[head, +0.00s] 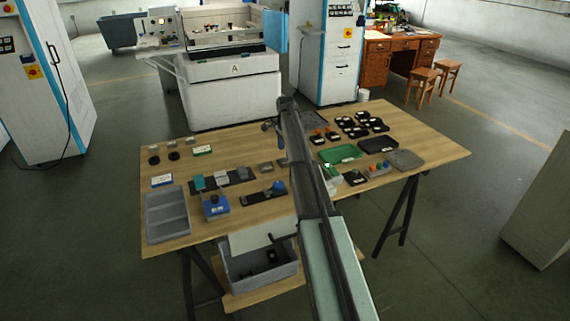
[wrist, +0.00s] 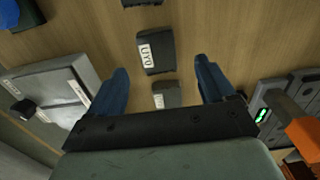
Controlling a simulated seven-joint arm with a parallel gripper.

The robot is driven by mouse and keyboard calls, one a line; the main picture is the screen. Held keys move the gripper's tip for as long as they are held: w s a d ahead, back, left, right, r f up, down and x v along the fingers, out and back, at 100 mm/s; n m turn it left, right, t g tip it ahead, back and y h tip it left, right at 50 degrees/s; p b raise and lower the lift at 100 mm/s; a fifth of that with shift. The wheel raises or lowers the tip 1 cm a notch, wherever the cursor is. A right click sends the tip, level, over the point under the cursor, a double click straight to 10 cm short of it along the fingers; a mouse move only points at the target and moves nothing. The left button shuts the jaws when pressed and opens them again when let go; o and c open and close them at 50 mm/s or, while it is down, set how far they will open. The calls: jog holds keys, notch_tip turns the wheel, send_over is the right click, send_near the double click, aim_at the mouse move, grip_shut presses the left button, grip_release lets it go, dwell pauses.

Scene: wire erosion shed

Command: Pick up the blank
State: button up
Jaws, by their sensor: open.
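My gripper (wrist: 162,80) is open, its two blue fingers apart with nothing held between them. In the wrist view a dark block with a white label (wrist: 157,54) lies on the wooden table just beyond the fingertips. A smaller grey labelled block (wrist: 167,94) shows between the fingers, partly hidden by the gripper's body. I cannot tell which of these is the blank. In the head view my gripper (head: 268,126) is over the table's far middle. Small grey blocks (head: 265,167) lie on the table left of my arm, which hides part of the table.
The wooden table (head: 130,244) holds an empty grey divided tray (head: 167,213) at left. Right of my arm are a green tray (head: 340,153), a black tray (head: 378,144) and several dark blocks. A grey box lies left of the fingers in the wrist view (wrist: 50,85). The table's right end is clear.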

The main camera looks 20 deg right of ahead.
aim_at(285, 160)
notch_tip(285, 160, down, 5)
jog(key=shift+s+a+r, duration=0.1)
jog(key=shift+a, duration=0.05)
jog(key=shift+c, duration=0.2)
jog(key=c, duration=1.5)
jog(key=shift+r, duration=0.15)
